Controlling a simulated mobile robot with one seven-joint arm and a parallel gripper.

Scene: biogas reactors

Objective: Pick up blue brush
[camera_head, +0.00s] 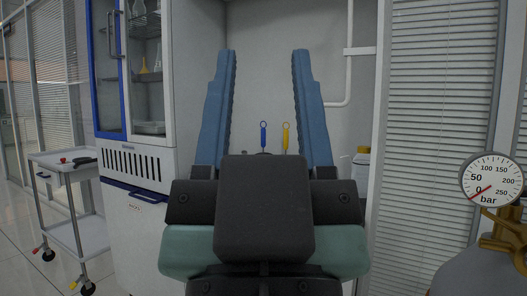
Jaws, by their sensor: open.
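The blue brush (263,136) shows as a thin blue handle with a ring at its top. It stands upright in the background, left of a similar yellow-handled one, and its lower part is hidden behind my gripper. My gripper (264,62) is open and empty, with two blue fingers spread wide and pointing up in the picture. The blue handle shows in the gap between the fingers, well beyond the gripper body and not touched by it.
A yellow-handled tool (286,137) stands just right of the blue one. A white cabinet with a blue-framed glass door (109,75) and a white trolley (66,172) are at left. A pressure gauge (492,180) is at right. A yellow-capped container (362,156) is partly hidden.

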